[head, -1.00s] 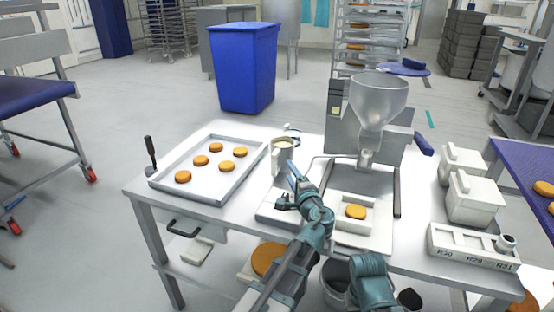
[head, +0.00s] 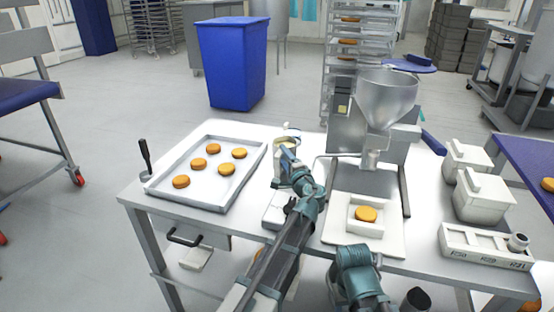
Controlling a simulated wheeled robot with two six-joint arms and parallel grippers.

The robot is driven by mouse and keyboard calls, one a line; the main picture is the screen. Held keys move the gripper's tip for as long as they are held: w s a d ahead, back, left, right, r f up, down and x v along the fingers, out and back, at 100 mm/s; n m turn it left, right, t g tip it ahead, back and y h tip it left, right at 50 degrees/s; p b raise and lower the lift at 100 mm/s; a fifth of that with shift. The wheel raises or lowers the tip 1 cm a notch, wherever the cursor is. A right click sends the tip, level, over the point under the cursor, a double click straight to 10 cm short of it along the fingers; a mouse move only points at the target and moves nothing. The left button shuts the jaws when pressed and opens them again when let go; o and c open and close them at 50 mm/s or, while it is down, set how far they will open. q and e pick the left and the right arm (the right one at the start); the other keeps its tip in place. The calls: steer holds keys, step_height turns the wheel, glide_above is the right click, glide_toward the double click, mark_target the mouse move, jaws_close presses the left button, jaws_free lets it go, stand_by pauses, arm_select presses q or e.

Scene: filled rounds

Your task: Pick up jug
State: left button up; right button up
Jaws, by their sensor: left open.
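The jug (head: 284,141) is a small pale metal vessel near the back edge of the table, right of the baking tray. Its upper part and rim show; much of its lower body is hidden behind my left gripper. My left gripper (head: 287,158) is open and right at the jug's near side, overlapping it in the head view. I cannot tell whether the fingers touch it or reach around it. My right arm shows at the bottom centre; its gripper is not visible.
A tray (head: 221,203) with several orange rounds lies at left, with a black-handled tool (head: 145,152) beside it. A depositor with a metal hopper (head: 387,96) stands right of the jug. A white board (head: 338,238) holds one round in a small tray. White lidded containers (head: 482,199) stand at right.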

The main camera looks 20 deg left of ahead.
arm_select(q)
steer(key=shift+w+a, duration=0.1)
steer(key=shift+w, duration=0.05)
steer(key=shift+c, duration=0.4)
jaws_close()
stand_by(0.9)
